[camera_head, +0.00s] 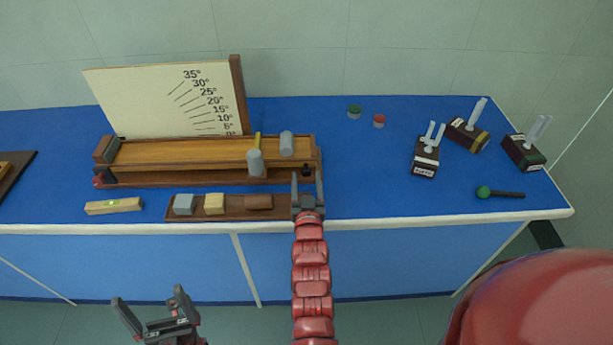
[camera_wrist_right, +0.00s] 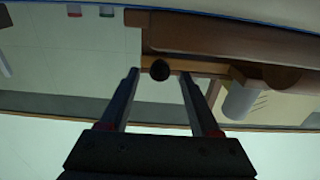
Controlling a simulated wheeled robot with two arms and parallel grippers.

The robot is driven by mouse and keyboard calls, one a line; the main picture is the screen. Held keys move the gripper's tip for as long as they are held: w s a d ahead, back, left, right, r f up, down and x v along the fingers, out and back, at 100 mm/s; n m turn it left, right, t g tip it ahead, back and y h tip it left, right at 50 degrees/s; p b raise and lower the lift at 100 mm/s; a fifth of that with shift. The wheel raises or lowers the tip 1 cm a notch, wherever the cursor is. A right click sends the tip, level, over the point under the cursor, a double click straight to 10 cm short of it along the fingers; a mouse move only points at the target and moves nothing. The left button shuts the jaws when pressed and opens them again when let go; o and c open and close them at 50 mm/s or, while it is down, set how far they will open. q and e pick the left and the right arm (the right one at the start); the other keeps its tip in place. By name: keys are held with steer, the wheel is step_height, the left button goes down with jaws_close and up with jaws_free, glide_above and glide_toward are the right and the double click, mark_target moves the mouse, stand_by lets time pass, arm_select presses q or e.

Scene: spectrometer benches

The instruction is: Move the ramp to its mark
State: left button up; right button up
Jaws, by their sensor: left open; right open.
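The ramp (camera_head: 200,153) is a long wooden board lying about level on a darker wooden base (camera_head: 215,177). Behind it stands a cream angle board (camera_head: 150,98) with lines labelled from 0° to 35°. A small black knob (camera_head: 306,170) is at the ramp's right end. My right gripper (camera_head: 307,175) is open with its fingers on either side of the knob. In the right wrist view the knob (camera_wrist_right: 159,70) shows between the spread fingertips; contact cannot be told. My left gripper (camera_head: 148,297) is open and empty, in front of the bench and below its edge.
Small dark boxes (camera_head: 425,158) and a green-headed tool (camera_head: 498,193) are at right.

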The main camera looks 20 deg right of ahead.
steer(key=shift+w+d, duration=0.15)
steer(key=shift+w, duration=0.2)
jaws_close()
steer(key=shift+r, duration=0.15)
stand_by(1.2)
